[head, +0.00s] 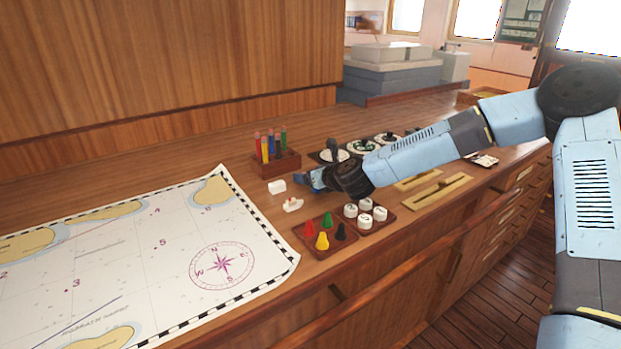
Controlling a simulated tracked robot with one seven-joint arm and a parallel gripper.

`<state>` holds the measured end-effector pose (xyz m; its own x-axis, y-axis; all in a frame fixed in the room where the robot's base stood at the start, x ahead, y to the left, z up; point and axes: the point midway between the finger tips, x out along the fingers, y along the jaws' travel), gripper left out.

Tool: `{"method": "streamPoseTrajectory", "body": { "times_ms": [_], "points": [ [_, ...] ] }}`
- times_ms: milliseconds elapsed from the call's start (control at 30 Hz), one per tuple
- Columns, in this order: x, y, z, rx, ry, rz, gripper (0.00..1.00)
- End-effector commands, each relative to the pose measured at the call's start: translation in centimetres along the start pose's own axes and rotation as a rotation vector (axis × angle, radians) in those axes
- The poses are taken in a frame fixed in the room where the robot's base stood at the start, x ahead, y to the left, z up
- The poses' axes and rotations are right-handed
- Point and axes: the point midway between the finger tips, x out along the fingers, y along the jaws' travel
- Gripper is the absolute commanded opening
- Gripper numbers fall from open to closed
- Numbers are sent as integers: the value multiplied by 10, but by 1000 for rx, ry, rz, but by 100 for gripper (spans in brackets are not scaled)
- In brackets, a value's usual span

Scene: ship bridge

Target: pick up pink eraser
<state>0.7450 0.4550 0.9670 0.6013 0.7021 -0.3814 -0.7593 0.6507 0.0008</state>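No plainly pink eraser can be made out. A small pale object (293,204) with a reddish part lies on the wooden counter right of the chart; it is too small to tell what it is. A small white block (277,187) lies just behind it. My gripper (304,181) is low over the counter, right of the white block and behind the pale object, apart from the pale object. Its fingers are small and partly hidden by my wrist, so I cannot tell whether they are open or hold anything.
A wooden holder (276,163) with colored markers stands behind. A chart (150,262) covers the left counter. Round dishes (362,147) stand behind my arm.

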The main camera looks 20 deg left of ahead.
Motion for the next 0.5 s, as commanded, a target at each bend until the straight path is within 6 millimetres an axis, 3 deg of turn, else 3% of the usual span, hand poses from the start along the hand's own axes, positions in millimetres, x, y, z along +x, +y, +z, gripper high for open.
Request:
{"method": "streamPoseTrajectory", "body": {
  "times_ms": [267, 500],
  "points": [
    [3, 0, -2, 0, 4, 1, 79],
    [3, 0, -3, 1, 5, 1, 57]
  ]
}}
